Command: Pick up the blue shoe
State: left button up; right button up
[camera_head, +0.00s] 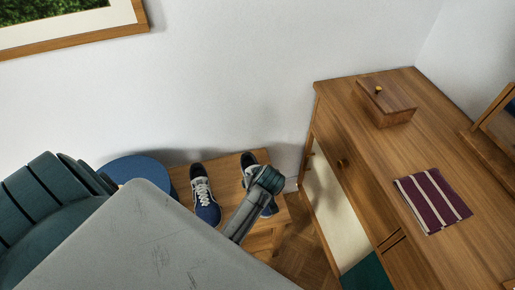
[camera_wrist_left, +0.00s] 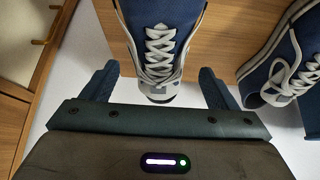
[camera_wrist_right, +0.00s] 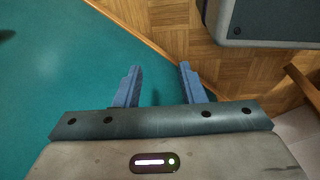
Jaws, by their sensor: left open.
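A pair of blue shoes with white laces and soles stands on a small wooden bench (camera_head: 228,168) against the wall. The right shoe (camera_head: 249,159) is partly hidden by my left gripper (camera_head: 266,184), which is over it. The left shoe (camera_head: 204,195) stands apart from it. In the left wrist view, my open left gripper (camera_wrist_left: 158,72) has one finger on each side of the near shoe's (camera_wrist_left: 158,35) grey-white end; contact cannot be told. The other shoe (camera_wrist_left: 288,62) is at the right. My right gripper (camera_wrist_right: 158,80) is open and empty, above the floor.
A wooden desk (camera_head: 345,118) stands right of the bench, with a wooden box (camera_head: 386,103) and striped cloth (camera_head: 433,200) on it. A round blue object (camera_head: 138,168) is left of the shoes. A teal rug (camera_wrist_right: 60,75) and parquet floor (camera_wrist_right: 195,55) lie below my right gripper.

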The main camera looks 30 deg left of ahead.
pick_arm(q)
jog(key=x, duration=0.5)
jog(key=shift+d+f, duration=0.1)
jog(key=shift+d, duration=0.1)
jog(key=c, duration=1.3)
